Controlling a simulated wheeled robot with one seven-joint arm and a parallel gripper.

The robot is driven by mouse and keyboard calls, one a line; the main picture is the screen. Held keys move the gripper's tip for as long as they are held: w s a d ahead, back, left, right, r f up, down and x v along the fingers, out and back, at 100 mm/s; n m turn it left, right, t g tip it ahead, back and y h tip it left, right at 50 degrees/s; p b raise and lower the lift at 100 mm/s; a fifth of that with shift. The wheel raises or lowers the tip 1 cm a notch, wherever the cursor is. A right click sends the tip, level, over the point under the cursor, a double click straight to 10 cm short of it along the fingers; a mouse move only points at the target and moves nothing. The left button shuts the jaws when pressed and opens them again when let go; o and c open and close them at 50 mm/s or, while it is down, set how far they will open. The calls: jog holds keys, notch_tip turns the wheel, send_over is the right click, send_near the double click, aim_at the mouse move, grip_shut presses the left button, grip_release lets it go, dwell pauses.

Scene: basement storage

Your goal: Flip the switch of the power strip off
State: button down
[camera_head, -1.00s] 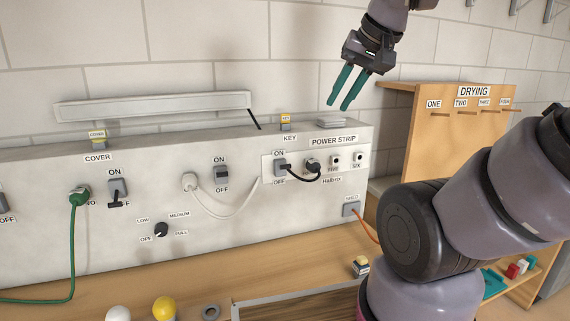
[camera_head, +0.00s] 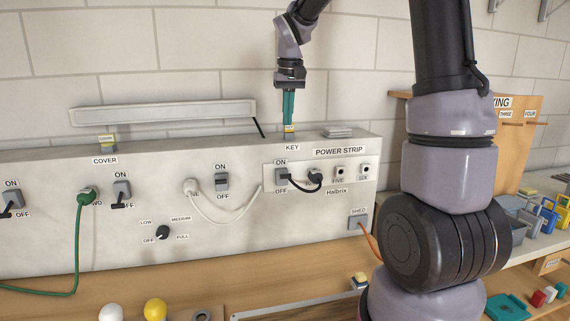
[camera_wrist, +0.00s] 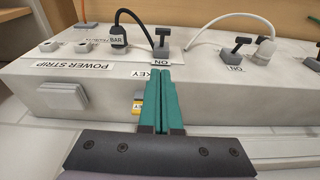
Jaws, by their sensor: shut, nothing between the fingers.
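The power strip (camera_head: 327,188) is a pale panel on the front of the grey wall box, with a POWER STRIP label above it. Its switch (camera_head: 281,177) is at the panel's left end, between ON above and OFF below. In the wrist view the switch (camera_wrist: 161,43) shows a dark T-shaped handle standing out beyond the fingertips; its exact tilt is unclear. My gripper (camera_head: 289,120) is shut and empty, pointing down at the box's top edge above the switch. In the wrist view the gripper (camera_wrist: 166,71) has its fingers together beside the KEY label, apart from the switch.
A black plug (camera_head: 315,177) with a black cord sits right beside the switch. A yellow-marked key block (camera_wrist: 138,103) is close to my fingers on the box top. Another switch (camera_head: 221,181) and a white plug (camera_head: 190,186) lie to the left. A grey plate (camera_head: 338,132) lies right.

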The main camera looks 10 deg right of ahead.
jog(key=shift+w+a+f, duration=0.15)
jog(key=shift+w+f, duration=0.25)
jog(key=shift+w, duration=0.1)
jog(key=shift+w+a+f, duration=0.15)
jog(key=shift+w+f, duration=0.2)
jog(key=shift+w, duration=0.15)
send_over(284, 177)
jog(key=w, duration=0.4)
jog(key=shift+g, duration=0.3)
jog(key=f, duration=1)
jog(key=shift+d, duration=0.35)
jog(key=shift+s+f, duration=0.8)
jog(key=shift+f, duration=0.15)
jog(key=shift+s+f, duration=0.4)
jog(key=shift+f, duration=0.2)
jog(key=shift+f, duration=0.1)
